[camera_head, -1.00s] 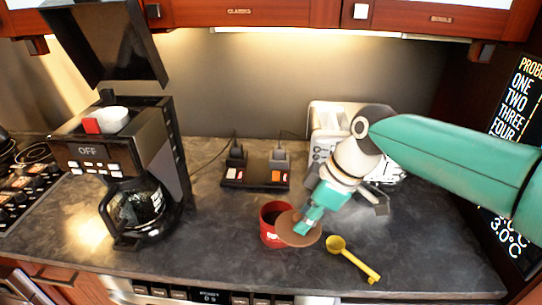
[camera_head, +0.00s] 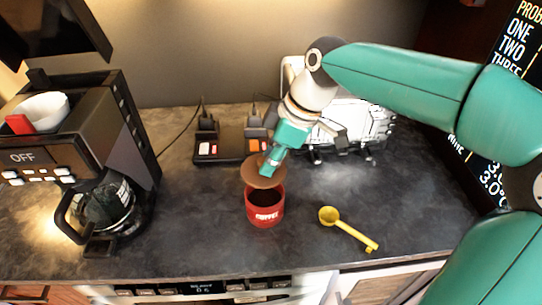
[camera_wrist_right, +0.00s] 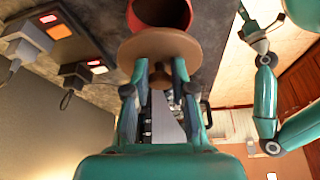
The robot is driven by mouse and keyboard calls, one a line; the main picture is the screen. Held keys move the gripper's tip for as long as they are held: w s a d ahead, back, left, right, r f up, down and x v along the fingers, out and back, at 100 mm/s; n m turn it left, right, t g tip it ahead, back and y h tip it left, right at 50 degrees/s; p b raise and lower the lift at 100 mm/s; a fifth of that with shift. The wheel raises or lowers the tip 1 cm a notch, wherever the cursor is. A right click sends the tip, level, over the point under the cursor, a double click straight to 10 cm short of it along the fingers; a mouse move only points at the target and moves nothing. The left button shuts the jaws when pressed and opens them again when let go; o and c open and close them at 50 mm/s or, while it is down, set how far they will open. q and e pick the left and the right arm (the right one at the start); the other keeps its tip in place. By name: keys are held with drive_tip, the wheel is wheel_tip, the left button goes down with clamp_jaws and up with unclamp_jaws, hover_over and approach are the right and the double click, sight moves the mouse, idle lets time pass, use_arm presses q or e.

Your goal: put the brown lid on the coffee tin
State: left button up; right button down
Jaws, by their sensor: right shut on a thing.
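The red coffee tin (camera_head: 265,215) stands upright on the dark counter, its mouth open and dark inside. My right gripper (camera_head: 270,167) is shut on the brown lid (camera_head: 253,174), a round disc held tilted at the far side of the tin's mouth. The lid covers part of the far rim in the head view; whether it touches the rim I cannot tell. In the right wrist view, the fingers (camera_wrist_right: 160,80) hold the lid (camera_wrist_right: 185,48) near its middle, with the tin (camera_wrist_right: 160,10) just beyond. My left gripper (camera_wrist_right: 254,30) shows small in that view; its opening is unclear.
A yellow scoop (camera_head: 346,228) lies right of the tin. A coffee maker with its glass pot (camera_head: 105,205) stands at the left. A power strip (camera_head: 222,150) with plugs and a silver toaster (camera_head: 350,125) are behind. The counter in front of the tin is clear.

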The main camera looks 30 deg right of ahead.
sight(277, 169)
drive_tip(key=shift+w+r+n, duration=0.1)
drive_tip(key=shift+n, duration=0.2)
wheel_tip(277, 169, down, 6)
drive_tip(key=b, duration=0.5)
drive_tip(key=shift+r, duration=0.1)
idle(0.7)
drive_tip(key=shift+f+b, duration=0.55)
idle(1.6)
drive_tip(key=shift+c, duration=2)
unclamp_jaws()
drive_tip(key=shift+r, duration=0.15)
